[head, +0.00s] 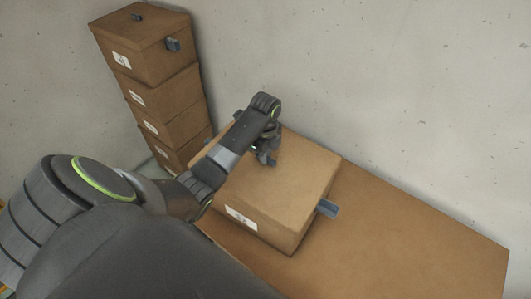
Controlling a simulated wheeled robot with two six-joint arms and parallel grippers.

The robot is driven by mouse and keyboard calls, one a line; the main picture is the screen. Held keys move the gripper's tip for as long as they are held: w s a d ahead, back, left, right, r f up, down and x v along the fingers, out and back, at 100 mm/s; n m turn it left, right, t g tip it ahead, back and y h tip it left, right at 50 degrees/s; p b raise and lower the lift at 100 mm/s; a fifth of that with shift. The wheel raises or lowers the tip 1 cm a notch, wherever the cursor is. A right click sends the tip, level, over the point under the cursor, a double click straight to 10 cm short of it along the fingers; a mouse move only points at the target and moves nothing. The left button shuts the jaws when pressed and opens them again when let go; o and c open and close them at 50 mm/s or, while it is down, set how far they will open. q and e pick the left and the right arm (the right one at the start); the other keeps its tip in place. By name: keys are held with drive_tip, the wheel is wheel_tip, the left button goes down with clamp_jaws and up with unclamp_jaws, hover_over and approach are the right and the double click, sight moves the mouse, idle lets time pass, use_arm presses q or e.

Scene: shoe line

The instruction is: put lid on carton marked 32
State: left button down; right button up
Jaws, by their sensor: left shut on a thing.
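A brown carton (295,234) stands on the table, with a white label on its front side whose number is too small to read surely. A flat brown lid (305,170) covers its top; I cannot tell whether it is fully seated. Grey pieces stick out at the carton's right side and far left side. My left gripper (268,158) is over the top of the lid, shut on what looks like the lid's knob, which the fingers hide. My right gripper is not in view.
A stack of several lidded, labelled cartons (152,65) stands at the back left against the grey wall. The brown table (420,240) is bare to the right of the carton. My left arm covers the lower left.

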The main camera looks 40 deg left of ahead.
use_arm(q)
drive_tip(key=shift+f, duration=0.25)
idle(0.8)
drive_tip(key=c, duration=1)
unclamp_jaws()
drive_tip(key=shift+o, duration=0.2)
drive_tip(key=shift+r, duration=0.1)
drive_tip(key=shift+r, duration=3.45)
